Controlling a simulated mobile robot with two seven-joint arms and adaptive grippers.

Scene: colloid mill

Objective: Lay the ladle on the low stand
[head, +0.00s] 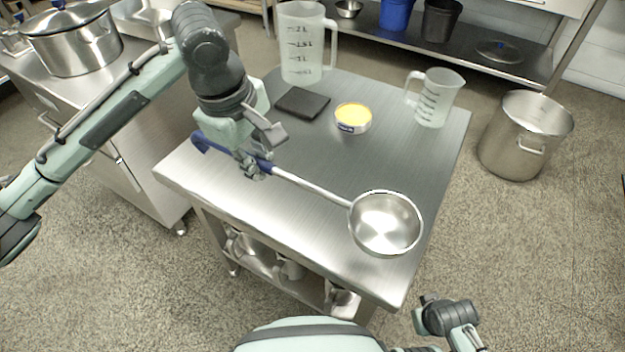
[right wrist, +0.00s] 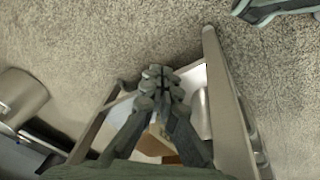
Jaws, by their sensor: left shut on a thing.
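The ladle has a steel bowl (head: 385,222), a long steel shaft and a blue handle end with a hook (head: 200,141). My left gripper (head: 254,166) is shut on the blue part of the handle, near the table's left side. The bowl is over the front right part of the steel table; I cannot tell how far above the top it is. A small dark flat square slab (head: 302,103), which looks like the low stand, lies bare at the back left of the table. My right gripper (right wrist: 160,82) is empty, with its fingertips together, low in front of the table.
A tall measuring jug (head: 301,45) stands behind the slab. A yellow-topped tin (head: 352,117) is right of it, and a smaller jug (head: 437,98) is at the back right. A steel pot (head: 523,135) stands on the floor. The table's middle is clear.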

